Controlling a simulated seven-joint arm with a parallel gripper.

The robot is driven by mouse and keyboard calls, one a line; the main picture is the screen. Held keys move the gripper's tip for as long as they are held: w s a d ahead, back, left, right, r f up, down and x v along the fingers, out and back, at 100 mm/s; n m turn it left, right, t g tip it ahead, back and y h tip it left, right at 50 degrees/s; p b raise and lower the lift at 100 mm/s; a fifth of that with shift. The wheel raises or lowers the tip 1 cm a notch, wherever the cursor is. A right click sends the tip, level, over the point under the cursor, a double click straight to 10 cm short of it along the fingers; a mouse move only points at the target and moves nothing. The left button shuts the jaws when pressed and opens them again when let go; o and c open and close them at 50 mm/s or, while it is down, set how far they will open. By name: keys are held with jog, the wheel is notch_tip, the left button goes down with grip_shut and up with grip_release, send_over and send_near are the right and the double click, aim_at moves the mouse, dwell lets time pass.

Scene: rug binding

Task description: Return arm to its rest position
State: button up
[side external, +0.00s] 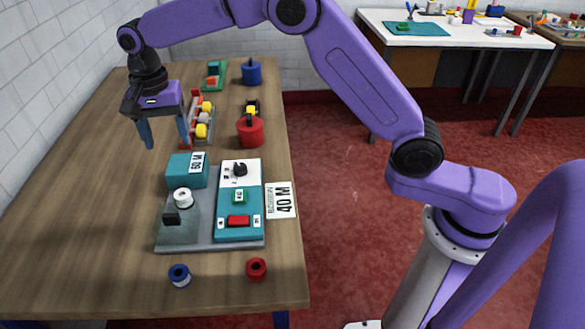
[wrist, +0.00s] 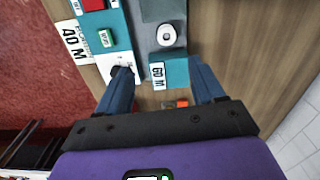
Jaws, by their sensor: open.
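My gripper (side external: 166,134) hangs over the wooden table (side external: 110,190), high above its surface. Its two blue fingers are spread apart with nothing between them. In the wrist view the gripper (wrist: 162,83) is also open and empty, with the machine lying beyond its fingertips. The rug binding machine has a grey base (side external: 205,233), a teal block (side external: 184,171) labelled "60 M", a white spool (side external: 183,197) and a teal and white control panel (side external: 227,207). A red button (side external: 239,221) and a black knob (side external: 239,170) show on the panel.
A white "40 M" card (side external: 281,200) lies right of the machine. A blue spool (side external: 179,275) and a red spool (side external: 256,269) lie in front. A red cylinder (side external: 250,131), a blue cylinder (side external: 251,73) and a device with yellow parts (side external: 202,129) stand behind. The table's left side is clear.

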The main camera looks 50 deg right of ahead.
jog(key=s+d+n, duration=0.6)
jog(key=s+n, duration=0.1)
jog(key=s, duration=0.5)
jog(key=s+d+n, duration=0.7)
jog(key=s, duration=0.6)
jog(key=s+d+n, duration=0.6)
jog(key=s+d, duration=0.1)
jog(key=s, duration=0.6)
jog(key=shift+s+d+f+n, duration=0.15)
jog(key=shift+f+n, duration=0.05)
jog(key=shift+n, duration=0.2)
